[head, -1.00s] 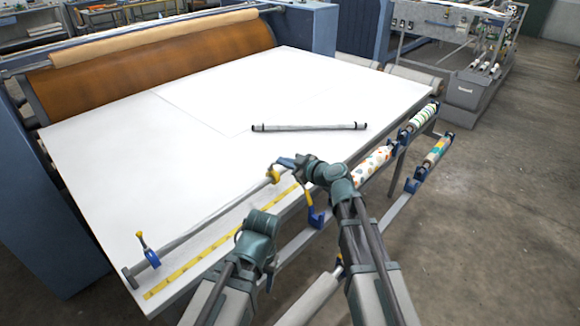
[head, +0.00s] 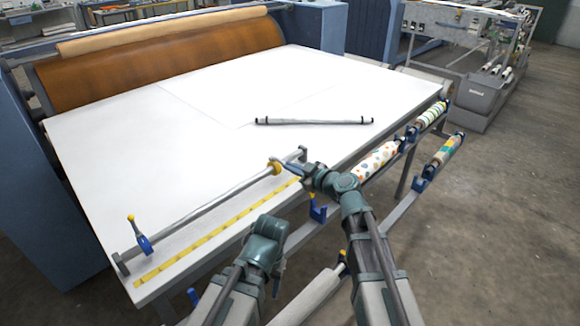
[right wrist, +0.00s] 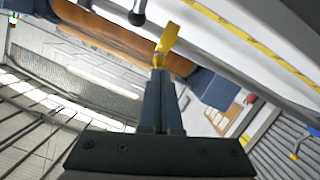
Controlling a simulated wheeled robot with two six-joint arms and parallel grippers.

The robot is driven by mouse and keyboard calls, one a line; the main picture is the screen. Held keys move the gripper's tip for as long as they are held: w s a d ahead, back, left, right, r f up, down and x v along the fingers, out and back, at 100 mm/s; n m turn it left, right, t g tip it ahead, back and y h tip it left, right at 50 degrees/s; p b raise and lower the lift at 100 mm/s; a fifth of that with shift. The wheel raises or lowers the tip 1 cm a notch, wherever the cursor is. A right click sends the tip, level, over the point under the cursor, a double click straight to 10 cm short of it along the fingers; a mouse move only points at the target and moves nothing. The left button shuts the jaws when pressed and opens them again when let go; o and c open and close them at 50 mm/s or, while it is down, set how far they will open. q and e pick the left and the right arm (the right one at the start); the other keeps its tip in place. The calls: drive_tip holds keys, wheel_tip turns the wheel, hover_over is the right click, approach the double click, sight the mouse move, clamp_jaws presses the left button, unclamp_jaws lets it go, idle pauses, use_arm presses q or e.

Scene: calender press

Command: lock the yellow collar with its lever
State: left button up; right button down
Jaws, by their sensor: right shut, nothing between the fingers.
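The yellow collar (head: 274,168) sits on a grey bar (head: 215,202) along the near edge of the white table, close to the bar's right end. My right gripper (head: 289,167) is shut and empty just to the right of the collar. In the right wrist view the closed fingertips (right wrist: 159,76) are right at a flat yellow lever (right wrist: 167,38); whether they touch it I cannot tell. More yellow shows just behind the fingertips. A blue collar (head: 144,245) with a raised yellow-knobbed lever sits at the bar's left end. My left arm shows, but its gripper is hidden.
A yellow measuring strip (head: 215,233) lies in front of the bar. Patterned rolls (head: 377,161) rest in blue holders along the table's right front side.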

wheel_tip(320, 180, down, 3)
drive_tip(key=shift+s+d+f+b, duration=0.1)
drive_tip(key=shift+d+f+b, duration=0.05)
drive_tip(key=shift+b, duration=1.1)
use_arm(q)
drive_tip(key=shift+f+b, duration=0.65)
drive_tip(key=shift+f, duration=1.6)
use_arm(e)
drive_tip(key=shift+f, duration=0.6)
use_arm(q)
drive_tip(key=shift+s+f, duration=0.1)
drive_tip(key=shift+f, duration=0.05)
use_arm(e)
drive_tip(key=shift+f, duration=0.1)
drive_tip(key=shift+s, duration=0.1)
use_arm(q)
wheel_tip(320, 180, up, 4)
drive_tip(key=p, duration=0.3)
drive_tip(key=shift+f, duration=0.25)
use_arm(e)
drive_tip(key=v, duration=1.3)
drive_tip(key=shift+s+d, duration=0.25)
drive_tip(key=shift+s, duration=0.05)
